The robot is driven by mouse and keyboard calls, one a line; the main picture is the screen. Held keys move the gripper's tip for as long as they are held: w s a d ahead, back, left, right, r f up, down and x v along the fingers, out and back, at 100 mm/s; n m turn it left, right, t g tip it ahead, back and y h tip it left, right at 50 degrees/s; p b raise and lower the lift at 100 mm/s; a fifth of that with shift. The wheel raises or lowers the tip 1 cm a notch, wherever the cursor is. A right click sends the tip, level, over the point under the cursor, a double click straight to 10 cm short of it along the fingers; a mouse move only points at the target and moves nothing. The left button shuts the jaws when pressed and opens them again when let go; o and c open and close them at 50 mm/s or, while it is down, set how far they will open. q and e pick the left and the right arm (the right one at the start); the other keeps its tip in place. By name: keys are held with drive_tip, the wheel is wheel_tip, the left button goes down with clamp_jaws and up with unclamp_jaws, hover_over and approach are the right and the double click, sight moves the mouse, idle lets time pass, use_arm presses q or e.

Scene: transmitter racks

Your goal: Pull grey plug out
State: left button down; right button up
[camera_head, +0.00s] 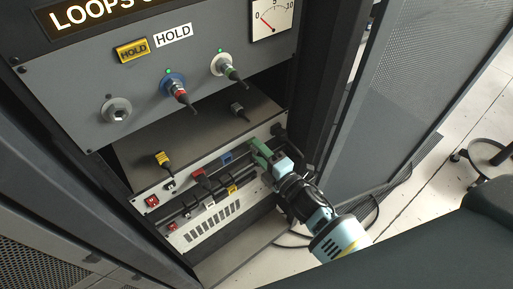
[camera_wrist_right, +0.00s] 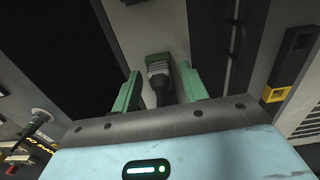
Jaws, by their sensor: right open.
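The grey plug (camera_wrist_right: 158,64) shows in the right wrist view. It has a ribbed grey body with a dark tail towards me, and it sits at a light panel (camera_wrist_right: 150,28). My right gripper (camera_wrist_right: 160,85) is open, with one green finger on each side of the plug. The fingers appear apart from it. My left gripper is not in view.
Above, a grey panel (camera_head: 75,85) has a red-ended plug (camera_head: 180,95) and a green-banded plug (camera_head: 232,73). A yellow plug (camera_head: 163,159) and a dark plug (camera_head: 239,110) are at the shelf. A rack door (camera_head: 405,85) stands right.

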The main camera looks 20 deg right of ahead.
drive_tip(key=shift+c, duration=0.3)
clamp_jaws()
idle(0.4)
drive_tip(key=shift+p+v, duration=0.5)
drive_tip(key=shift+v, duration=2.5)
